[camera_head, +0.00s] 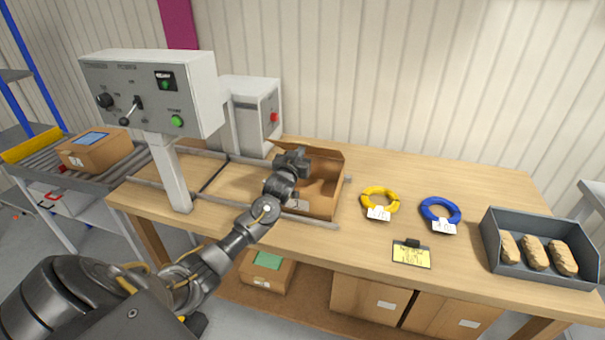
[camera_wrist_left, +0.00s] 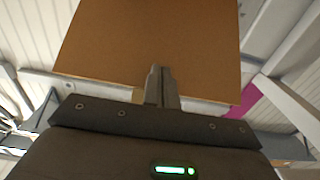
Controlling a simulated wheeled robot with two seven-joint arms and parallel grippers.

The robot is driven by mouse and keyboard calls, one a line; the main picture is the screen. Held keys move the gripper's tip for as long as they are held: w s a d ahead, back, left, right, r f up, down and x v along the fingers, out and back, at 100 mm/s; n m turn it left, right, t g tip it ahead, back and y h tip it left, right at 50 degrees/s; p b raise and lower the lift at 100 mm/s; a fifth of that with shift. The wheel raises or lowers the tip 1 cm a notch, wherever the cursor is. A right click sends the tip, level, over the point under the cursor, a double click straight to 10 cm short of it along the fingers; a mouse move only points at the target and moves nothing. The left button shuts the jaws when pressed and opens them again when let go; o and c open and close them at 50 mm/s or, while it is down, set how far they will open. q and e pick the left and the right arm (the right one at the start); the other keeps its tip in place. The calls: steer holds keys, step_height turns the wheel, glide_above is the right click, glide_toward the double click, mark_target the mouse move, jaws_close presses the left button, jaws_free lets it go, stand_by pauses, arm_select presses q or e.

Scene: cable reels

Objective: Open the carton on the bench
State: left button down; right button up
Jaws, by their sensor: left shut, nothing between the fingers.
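The brown cardboard carton (camera_head: 322,195) stands on the bench (camera_head: 475,180) behind the metal rail, left of the cable coils. Its top is at least partly open: I see into its inside, and a flap stands up at the back. My arm hides its left part. My left gripper (camera_head: 297,158) is at the carton's upper left, with its fingers hard to make out there. In the left wrist view its fingers (camera_wrist_left: 161,86) are shut together and empty, in front of a brown cardboard panel (camera_wrist_left: 150,40); I cannot tell whether they touch it. My right gripper is not in view.
A grey control box (camera_head: 150,92) on a post and a machine with a red button (camera_head: 273,117) stand left. Yellow (camera_head: 380,199) and blue (camera_head: 440,211) coils, a label card (camera_head: 411,253) and a grey bin (camera_head: 545,276) lie right. The bench's back right is clear.

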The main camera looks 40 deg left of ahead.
arm_select(q)
steer(key=shift+w+a+r, duration=0.25)
steer(key=shift+w+r, duration=0.35)
steer(key=shift+w, duration=0.15)
steer(key=shift+w+a+r, duration=0.25)
steer(key=shift+w+r, duration=0.3)
steer(key=shift+w, duration=0.2)
steer(key=shift+w+a+r+b, duration=0.15)
steer(key=shift+w+a+r, duration=0.1)
steer(key=shift+w+r, duration=0.35)
steer(key=shift+w+a+r+b, duration=0.1)
steer(key=shift+w+a+r, duration=0.1)
steer(key=shift+w+r, duration=0.4)
steer(key=shift+w+a+r+b, duration=0.15)
steer(key=shift+w+a+r, duration=0.15)
steer(key=shift+w, duration=0.55)
steer(key=shift+r, duration=0.1)
steer(key=w+a+r+b, duration=0.2)
steer(key=w+a+b, duration=0.1)
steer(key=w+b, duration=0.5)
steer(key=shift+w+r, duration=0.25)
